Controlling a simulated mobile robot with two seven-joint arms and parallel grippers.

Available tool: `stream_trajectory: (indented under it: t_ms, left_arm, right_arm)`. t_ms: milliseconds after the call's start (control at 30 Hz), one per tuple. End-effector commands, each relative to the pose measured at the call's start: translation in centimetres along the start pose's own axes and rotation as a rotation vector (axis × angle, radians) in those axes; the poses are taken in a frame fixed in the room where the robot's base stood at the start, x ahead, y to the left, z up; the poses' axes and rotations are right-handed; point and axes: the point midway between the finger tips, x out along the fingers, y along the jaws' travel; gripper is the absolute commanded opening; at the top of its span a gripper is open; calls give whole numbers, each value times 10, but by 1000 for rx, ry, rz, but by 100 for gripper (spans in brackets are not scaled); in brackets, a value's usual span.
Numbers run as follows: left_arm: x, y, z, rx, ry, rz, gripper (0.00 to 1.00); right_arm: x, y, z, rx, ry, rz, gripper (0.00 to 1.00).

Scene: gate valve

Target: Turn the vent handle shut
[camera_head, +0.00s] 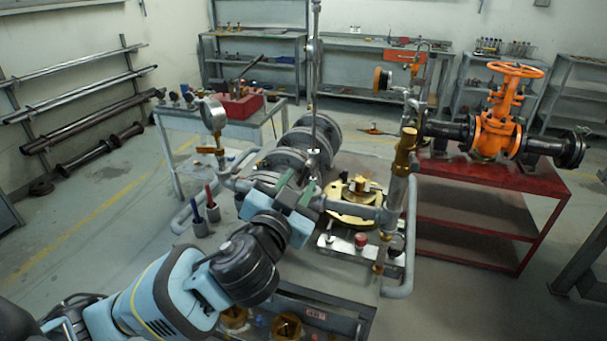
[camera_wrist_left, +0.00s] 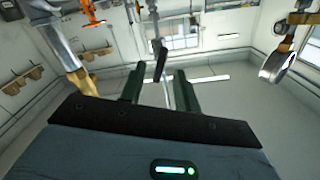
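My left gripper (camera_head: 296,186) is in the middle of the head view, over the pipework. In the left wrist view its two dark green fingers (camera_wrist_left: 158,84) stand apart with a gap between them. A dark, narrow lever (camera_wrist_left: 160,65), which looks like the vent handle, shows in line with that gap. It hangs at a slant on a thin upright stem (camera_wrist_left: 155,28). I cannot tell whether its end reaches between the fingers. In the head view the upright pipe (camera_head: 315,85) rises behind my gripper, whose fingers partly hide the area. My right gripper is not in view.
A round gauge (camera_head: 212,115) stands left of my gripper, and a brass fitting (camera_head: 404,152) on a pipe stands right. An orange gate valve (camera_head: 497,125) sits on a red table (camera_head: 520,185). Large flanges (camera_head: 318,135) lie behind. Open floor (camera_head: 95,225) is at the left.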

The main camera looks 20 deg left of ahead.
Motion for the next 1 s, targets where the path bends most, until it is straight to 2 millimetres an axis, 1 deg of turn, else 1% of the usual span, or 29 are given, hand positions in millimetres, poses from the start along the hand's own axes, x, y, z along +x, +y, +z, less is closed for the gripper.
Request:
stream_trajectory:
  t_ms: [33,100,300,433,667,700,733,933,1000]
  left_arm:
    - [8,-1,-1,2,2,-3,32]
    - [18,-1,-2,1,2,-2,32]
    - [37,0,-1,0,1,-1,32]
    - [41,0,-1,-1,1,1,32]
    - [42,0,0,-1,0,2,32]
    - [42,0,0,-1,0,2,30]
    - [42,0,0,-1,0,2,27]
    - [42,0,0,-1,0,2,0]
    - [42,0,0,-1,0,1,0]
  right_arm:
    - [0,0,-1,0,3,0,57]
    - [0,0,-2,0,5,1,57]
    - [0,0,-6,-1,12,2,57]
    - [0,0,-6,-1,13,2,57]
    - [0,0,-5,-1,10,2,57]
    - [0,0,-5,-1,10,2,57]
    - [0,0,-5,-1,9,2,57]
    - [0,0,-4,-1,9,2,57]
    - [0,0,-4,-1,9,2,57]
